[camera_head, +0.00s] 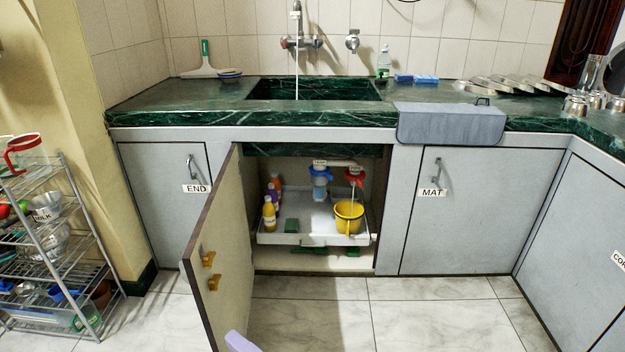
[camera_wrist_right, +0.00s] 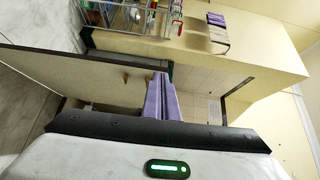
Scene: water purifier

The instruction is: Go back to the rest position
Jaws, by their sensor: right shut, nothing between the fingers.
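My right gripper (camera_head: 240,342) shows only as a light purple fingertip at the bottom edge of the head view, just right of the lower end of the open cabinet door (camera_head: 228,250). In the right wrist view its two purple fingers (camera_wrist_right: 160,78) lie together, shut and empty. The same door's inner side also shows in the wrist view (camera_wrist_right: 70,75), close to the fingers. My left gripper is not in view. The rest of my right arm is hidden from the head view.
The open cabinet under the sink holds a tray (camera_head: 290,239) with bottles and a yellow bucket (camera_head: 348,218). A wire rack (camera_head: 40,245) with dishes stands at the left. The counter (camera_head: 210,92) runs along the back. The tiled floor (camera_head: 400,310) at front right is clear.

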